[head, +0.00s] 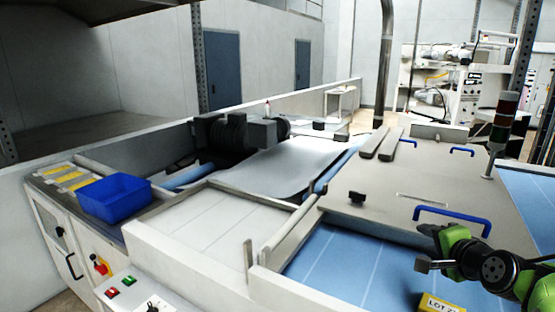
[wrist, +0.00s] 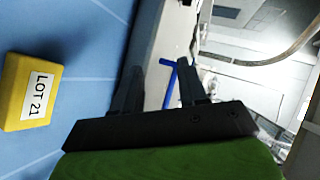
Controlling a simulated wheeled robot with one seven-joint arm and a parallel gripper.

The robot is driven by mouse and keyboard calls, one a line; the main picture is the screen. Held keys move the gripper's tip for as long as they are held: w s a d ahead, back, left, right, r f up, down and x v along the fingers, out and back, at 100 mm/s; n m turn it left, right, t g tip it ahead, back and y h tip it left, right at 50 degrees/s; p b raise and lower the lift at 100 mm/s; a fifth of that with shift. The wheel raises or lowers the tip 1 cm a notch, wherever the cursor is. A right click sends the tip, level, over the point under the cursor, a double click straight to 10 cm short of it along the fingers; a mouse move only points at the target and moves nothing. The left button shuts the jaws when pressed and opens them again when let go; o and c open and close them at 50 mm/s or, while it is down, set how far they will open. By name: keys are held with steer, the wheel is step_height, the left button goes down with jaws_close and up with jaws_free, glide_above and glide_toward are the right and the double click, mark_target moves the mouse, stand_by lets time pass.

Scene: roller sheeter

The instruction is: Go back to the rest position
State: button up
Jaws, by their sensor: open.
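My gripper (head: 428,266) is at the lower right of the head view, above the blue surface near the cover panel's front edge. In the wrist view my gripper (wrist: 160,85) shows two dark fingers apart, with nothing between them. A yellow block labelled LOT 21 (wrist: 30,92) lies on the blue surface (wrist: 85,30) to the left of the fingers, apart from them. The same yellow block (head: 437,304) is partly cut off at the bottom edge of the head view.
The beige cover panel (head: 380,205) has several blue handles; one handle (head: 453,214) is close to my gripper. A signal tower (head: 503,120) stands at the right. A blue bin (head: 114,198) sits at the left. Open air lies above the blue surface.

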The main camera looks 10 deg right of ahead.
steer(key=s+a+f+n+g+y, duration=0.15)
steer(key=s+a+n, duration=0.3)
steer(key=a, duration=0.65)
steer(key=s+a+n+g+y, duration=0.1)
steer(key=s+a+n+g, duration=0.3)
steer(key=a, duration=0.6)
steer(key=s+a+f+n+g, duration=0.1)
steer(key=s+a+f+n, duration=0.1)
steer(key=s, duration=0.5)
steer(key=s+a+f+n+g, duration=0.1)
steer(key=s+a+f+n, duration=0.2)
steer(key=s+n, duration=0.3)
steer(key=shift+s+a+h, duration=0.35)
steer(key=shift+s+a, duration=0.1)
steer(key=shift+s, duration=0.3)
steer(key=shift+r, duration=0.1)
